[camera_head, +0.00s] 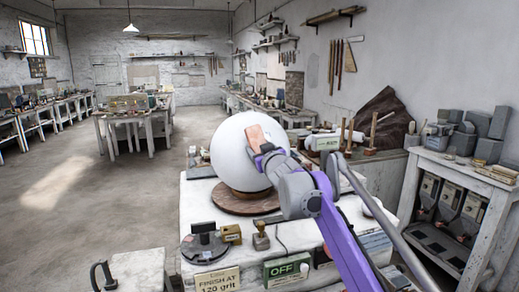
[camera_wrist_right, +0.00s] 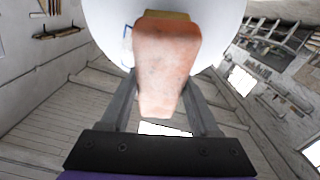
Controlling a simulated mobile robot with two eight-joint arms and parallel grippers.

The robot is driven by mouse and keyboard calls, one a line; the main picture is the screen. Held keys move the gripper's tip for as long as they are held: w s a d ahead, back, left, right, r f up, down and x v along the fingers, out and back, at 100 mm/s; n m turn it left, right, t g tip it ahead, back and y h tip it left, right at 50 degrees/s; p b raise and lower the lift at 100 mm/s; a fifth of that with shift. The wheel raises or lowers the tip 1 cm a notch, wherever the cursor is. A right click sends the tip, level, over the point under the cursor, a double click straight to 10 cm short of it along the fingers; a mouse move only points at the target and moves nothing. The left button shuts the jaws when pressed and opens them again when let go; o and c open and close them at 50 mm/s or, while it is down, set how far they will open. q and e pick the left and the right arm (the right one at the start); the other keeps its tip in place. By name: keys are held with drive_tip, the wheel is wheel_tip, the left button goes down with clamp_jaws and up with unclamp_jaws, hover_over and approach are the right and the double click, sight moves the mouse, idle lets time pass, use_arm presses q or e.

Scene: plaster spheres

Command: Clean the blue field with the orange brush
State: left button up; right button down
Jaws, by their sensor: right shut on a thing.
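A large white plaster sphere (camera_head: 228,158) rests on a round brown wooden base (camera_head: 236,205) on a white table. My right gripper (camera_head: 263,151) is shut on the orange brush (camera_head: 256,137), a pinkish-orange block held against or very close to the sphere's upper right side. In the right wrist view the brush (camera_wrist_right: 166,65) sits between the two fingers and covers the middle of the sphere (camera_wrist_right: 105,20). A small blue-edged patch, seemingly the blue field (camera_wrist_right: 127,46), shows just left of the brush; the rest of it is hidden. My left gripper is out of view.
On the table front stand a dark round tool (camera_head: 204,245), a small brass-coloured block (camera_head: 231,234), a wooden-handled stamp (camera_head: 261,237), a green OFF box (camera_head: 287,269) and a "FINISH AT 120 grit" sign (camera_head: 219,280). A shelf with grey blocks (camera_head: 465,180) stands right. The floor at left is open.

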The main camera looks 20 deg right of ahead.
drive_tip(key=shift+w+f, duration=0.15)
drive_tip(key=shift+w, duration=0.25)
drive_tip(key=shift+f, duration=0.1)
